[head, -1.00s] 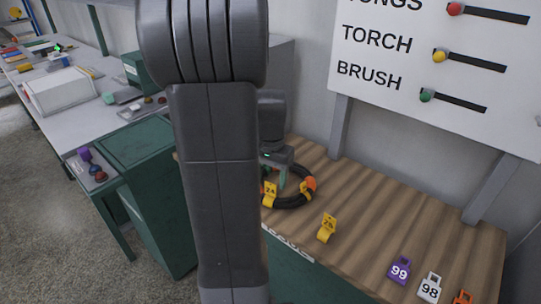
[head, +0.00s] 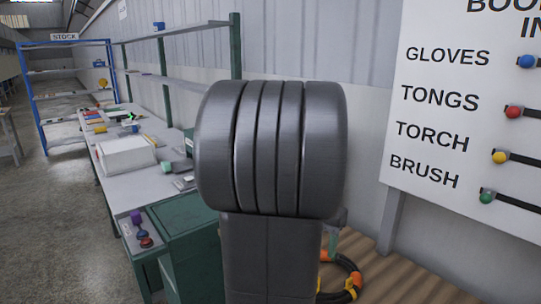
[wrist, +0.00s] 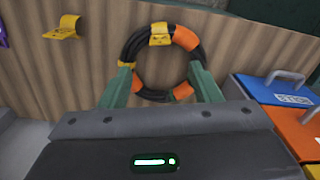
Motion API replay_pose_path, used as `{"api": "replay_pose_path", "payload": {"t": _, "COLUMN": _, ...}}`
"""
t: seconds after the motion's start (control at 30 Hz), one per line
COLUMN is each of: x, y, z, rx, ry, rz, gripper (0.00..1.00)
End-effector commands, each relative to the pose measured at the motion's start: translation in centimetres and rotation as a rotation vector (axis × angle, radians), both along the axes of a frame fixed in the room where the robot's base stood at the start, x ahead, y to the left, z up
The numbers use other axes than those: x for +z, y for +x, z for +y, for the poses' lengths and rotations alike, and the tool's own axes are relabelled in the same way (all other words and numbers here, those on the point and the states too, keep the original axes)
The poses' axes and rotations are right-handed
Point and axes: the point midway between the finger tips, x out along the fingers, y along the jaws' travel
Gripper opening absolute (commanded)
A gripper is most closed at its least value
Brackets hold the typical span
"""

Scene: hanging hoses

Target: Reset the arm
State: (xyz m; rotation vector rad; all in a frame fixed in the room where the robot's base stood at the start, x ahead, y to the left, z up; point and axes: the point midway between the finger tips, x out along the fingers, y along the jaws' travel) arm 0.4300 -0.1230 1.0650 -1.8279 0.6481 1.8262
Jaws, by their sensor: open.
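My gripper (wrist: 161,78) is open, with its two green fingers spread apart and nothing between them in its grasp. In the head view my own arm fills the middle and hides most of the gripper. Part of the hose coil (head: 352,272) shows there at the lower right of the arm.
A blue-lidded box (wrist: 275,92) and an orange one (wrist: 298,130) stand at the right.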

Motion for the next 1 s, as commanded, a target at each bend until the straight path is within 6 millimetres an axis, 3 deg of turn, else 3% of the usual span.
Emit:
{"api": "replay_pose_path", "payload": {"t": 0.7, "x": -12.2, "y": 0.0, "z": 0.0, "rx": 0.000, "ry": 0.000, "rz": 0.004, "gripper": 0.57}}
{"api": "replay_pose_path", "payload": {"t": 0.87, "x": -13.6, "y": -0.1, "z": 0.0, "rx": 0.000, "ry": 0.000, "rz": 0.002, "gripper": 0.57}}
{"api": "replay_pose_path", "payload": {"t": 1.0, "x": -13.1, "y": 0.0, "z": 0.0, "rx": 0.000, "ry": 0.000, "rz": 0.000, "gripper": 0.57}}
